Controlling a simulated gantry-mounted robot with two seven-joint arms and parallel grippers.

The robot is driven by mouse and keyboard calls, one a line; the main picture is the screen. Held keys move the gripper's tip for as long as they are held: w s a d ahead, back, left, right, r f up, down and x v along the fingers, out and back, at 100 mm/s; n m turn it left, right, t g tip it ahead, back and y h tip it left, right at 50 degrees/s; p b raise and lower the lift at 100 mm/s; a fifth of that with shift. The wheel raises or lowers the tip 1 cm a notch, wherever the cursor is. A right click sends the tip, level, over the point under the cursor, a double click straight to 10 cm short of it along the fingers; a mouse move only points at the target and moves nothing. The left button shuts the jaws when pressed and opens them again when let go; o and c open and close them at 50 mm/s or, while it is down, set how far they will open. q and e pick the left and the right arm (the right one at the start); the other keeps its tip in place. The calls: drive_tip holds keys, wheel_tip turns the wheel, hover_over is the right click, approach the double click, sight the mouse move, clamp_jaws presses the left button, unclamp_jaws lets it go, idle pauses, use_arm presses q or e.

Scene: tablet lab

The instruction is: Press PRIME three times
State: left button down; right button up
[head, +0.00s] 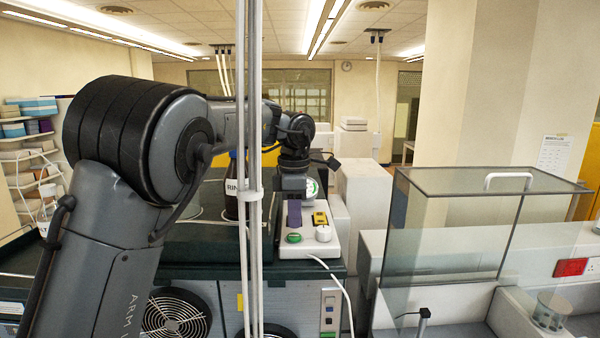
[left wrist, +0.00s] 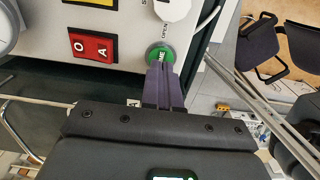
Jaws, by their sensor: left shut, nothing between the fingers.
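The green button (head: 293,238) sits at the front of a white device (head: 310,247) on the dark bench. In the left wrist view the green button (left wrist: 158,54) shows the letters "NE"; the rest of its label is hidden by my fingers. My left gripper (head: 294,224) has purple fingers, shut and empty, pointing down just beside the button. In the left wrist view the fingertips (left wrist: 161,68) overlap the button's near edge; I cannot tell whether they touch it. My right gripper is not in view.
A white knob (left wrist: 172,8) marked "OPEN" is close to the button. A clear-sided enclosure (head: 460,225) stands at right.

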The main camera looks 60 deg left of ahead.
sight(294, 235)
use_arm(q)
wheel_tip(294, 235, up, 11)
idle(0.3)
drive_tip(key=shift+f, duration=0.1)
idle(2.4)
